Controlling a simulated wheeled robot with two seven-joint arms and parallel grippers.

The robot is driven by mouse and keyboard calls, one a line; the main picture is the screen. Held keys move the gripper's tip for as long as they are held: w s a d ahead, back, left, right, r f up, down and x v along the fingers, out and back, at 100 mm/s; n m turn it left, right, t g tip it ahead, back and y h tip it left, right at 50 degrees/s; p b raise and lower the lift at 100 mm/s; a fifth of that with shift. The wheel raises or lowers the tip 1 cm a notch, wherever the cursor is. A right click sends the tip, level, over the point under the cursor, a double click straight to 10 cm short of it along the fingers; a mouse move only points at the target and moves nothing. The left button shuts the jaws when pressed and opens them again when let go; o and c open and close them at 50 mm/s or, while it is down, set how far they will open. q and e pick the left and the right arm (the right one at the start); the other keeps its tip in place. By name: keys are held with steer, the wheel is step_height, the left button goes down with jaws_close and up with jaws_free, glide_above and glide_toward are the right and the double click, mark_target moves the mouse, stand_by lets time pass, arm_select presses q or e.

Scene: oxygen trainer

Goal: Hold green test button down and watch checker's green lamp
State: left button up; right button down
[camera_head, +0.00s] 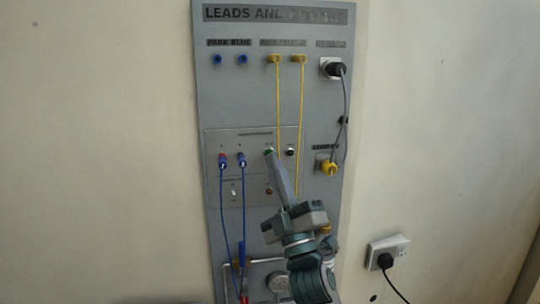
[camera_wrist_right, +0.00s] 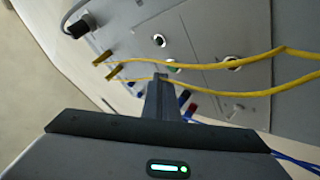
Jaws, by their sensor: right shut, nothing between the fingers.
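The grey checker panel (camera_head: 225,194) is on the upright board. The green test button (camera_head: 268,151) shows at the tip of my right gripper (camera_head: 271,154); the fingers partly cover it. In the wrist view, the green button (camera_wrist_right: 172,67) is right by the shut, empty fingertips (camera_wrist_right: 160,78); I cannot tell whether they press it. The round lamp (camera_head: 290,151) beside the button looks dark, with no clear green glow. It also looks dark inside a pale ring in the wrist view (camera_wrist_right: 159,40). My left gripper is not in view.
Two yellow leads (camera_head: 278,100) hang close by my right gripper. Blue leads (camera_head: 241,200) are plugged in at the panel's left. A black plug (camera_head: 336,70) and a yellow plug (camera_head: 328,167) are at the right. A wall socket (camera_head: 387,249) is off the board.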

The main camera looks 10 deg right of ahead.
steer(key=shift+w, duration=0.8)
stand_by(0.9)
steer(key=shift+s, duration=0.2)
stand_by(0.8)
steer(key=shift+s, duration=0.6)
steer(key=s+p, duration=0.1)
steer(key=s, duration=0.4)
steer(key=shift+p, duration=0.35)
stand_by(0.3)
